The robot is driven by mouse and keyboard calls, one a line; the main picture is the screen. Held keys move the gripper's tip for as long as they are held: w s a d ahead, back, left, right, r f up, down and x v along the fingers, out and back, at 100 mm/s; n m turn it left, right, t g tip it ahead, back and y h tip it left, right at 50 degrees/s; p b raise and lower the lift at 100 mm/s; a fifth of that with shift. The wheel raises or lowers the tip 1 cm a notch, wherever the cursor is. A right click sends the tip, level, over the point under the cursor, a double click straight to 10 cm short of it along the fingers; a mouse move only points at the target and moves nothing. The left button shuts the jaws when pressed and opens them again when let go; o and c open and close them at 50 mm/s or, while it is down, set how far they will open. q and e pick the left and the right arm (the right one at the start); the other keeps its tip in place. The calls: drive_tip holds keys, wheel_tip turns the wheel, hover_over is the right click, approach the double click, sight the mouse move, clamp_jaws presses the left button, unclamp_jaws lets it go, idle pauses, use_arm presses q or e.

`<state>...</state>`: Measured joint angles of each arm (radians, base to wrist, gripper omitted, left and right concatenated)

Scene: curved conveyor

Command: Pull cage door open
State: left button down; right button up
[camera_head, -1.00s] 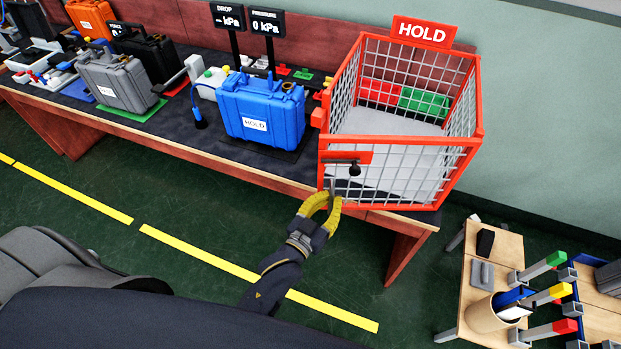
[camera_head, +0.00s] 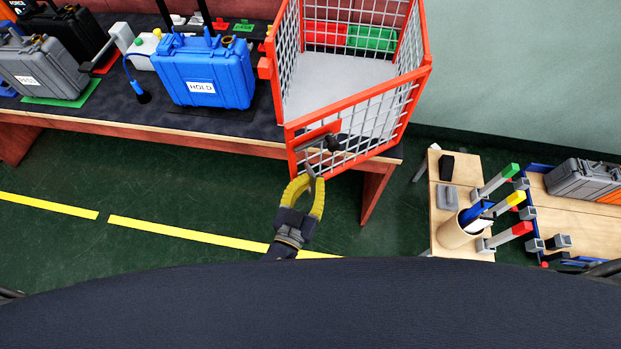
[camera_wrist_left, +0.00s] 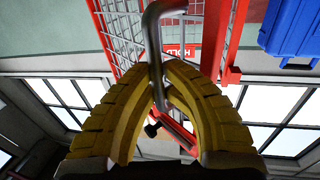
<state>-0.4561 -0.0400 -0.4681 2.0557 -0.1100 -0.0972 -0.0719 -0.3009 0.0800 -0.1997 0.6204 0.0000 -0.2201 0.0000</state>
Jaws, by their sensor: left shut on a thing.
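The cage (camera_head: 278,22) is a red frame with grey wire mesh on the bench. Its mesh door (camera_head: 378,118) stands partly open, hinged at the right, with its free left edge swung out past the bench front. A red latch plate with a dark knob (camera_head: 332,143) is on the door. My left gripper (camera_head: 316,180), with yellow fingers, is shut on the grey door handle below the plate. In the left wrist view the bent metal handle (camera_wrist_left: 152,32) runs between the fingertips (camera_wrist_left: 165,75). My right gripper is out of view.
A blue case (camera_head: 205,75) labelled HOLD stands on the bench left of the cage. A small wooden table (camera_head: 445,228) with a cup and coloured-tip tools stands at the right. The green floor before the bench is clear.

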use_arm(q)
drive_tip(key=shift+a+f, duration=0.1)
drive_tip(key=c, duration=1.5)
unclamp_jaws()
drive_tip(key=shift+o, duration=0.2)
drive_tip(key=shift+s, duration=0.15)
drive_tip(key=v, duration=1.1)
drive_tip(key=shift+s+a, duration=0.2)
drive_tip(key=shift+s, duration=0.15)
